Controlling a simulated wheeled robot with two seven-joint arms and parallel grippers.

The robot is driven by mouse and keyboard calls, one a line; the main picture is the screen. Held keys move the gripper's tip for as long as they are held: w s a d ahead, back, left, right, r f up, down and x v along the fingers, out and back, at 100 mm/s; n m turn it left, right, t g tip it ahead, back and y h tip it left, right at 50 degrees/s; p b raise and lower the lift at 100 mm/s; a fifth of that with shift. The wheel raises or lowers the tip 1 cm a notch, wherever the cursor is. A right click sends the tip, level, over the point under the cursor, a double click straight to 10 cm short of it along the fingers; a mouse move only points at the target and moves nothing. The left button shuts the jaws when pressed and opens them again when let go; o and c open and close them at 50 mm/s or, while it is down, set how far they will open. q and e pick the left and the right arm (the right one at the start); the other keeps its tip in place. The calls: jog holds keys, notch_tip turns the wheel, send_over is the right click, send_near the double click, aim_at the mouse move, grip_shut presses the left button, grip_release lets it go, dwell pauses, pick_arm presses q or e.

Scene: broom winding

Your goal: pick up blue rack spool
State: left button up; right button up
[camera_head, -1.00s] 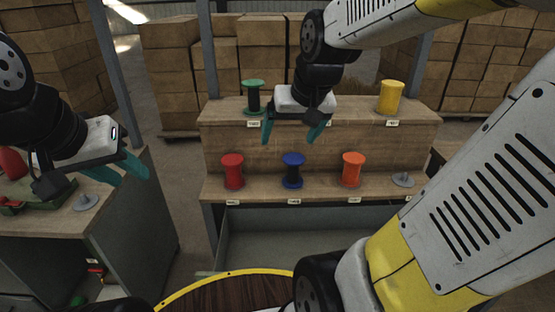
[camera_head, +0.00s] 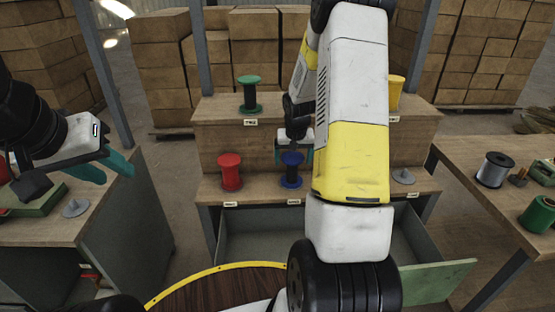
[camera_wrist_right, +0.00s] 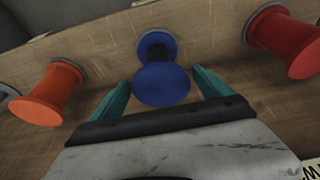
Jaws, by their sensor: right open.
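The blue spool (camera_head: 291,170) stands upright on the lower shelf of the rack, to the right of the red spool (camera_head: 230,171). My right gripper (camera_head: 293,152) is just above and behind it in the head view, partly hidden by my own arm. In the right wrist view, the blue spool (camera_wrist_right: 161,75) lies ahead between the two teal fingers of the open right gripper (camera_wrist_right: 160,98). I cannot tell whether the fingers touch it. My left gripper (camera_head: 110,170) is at the left, away from the rack, with its teal fingers apart.
In the wrist view, an orange spool (camera_wrist_right: 49,94) and the red spool (camera_wrist_right: 287,40) flank the blue one. A green spool (camera_head: 249,94) and a yellow spool (camera_head: 396,92) stand on the upper shelf. A side table (camera_head: 470,172) at right holds a grey spool (camera_head: 494,170).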

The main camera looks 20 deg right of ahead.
jog(key=x, duration=0.6)
jog(key=c, duration=1.5)
jog(key=shift+r, duration=0.15)
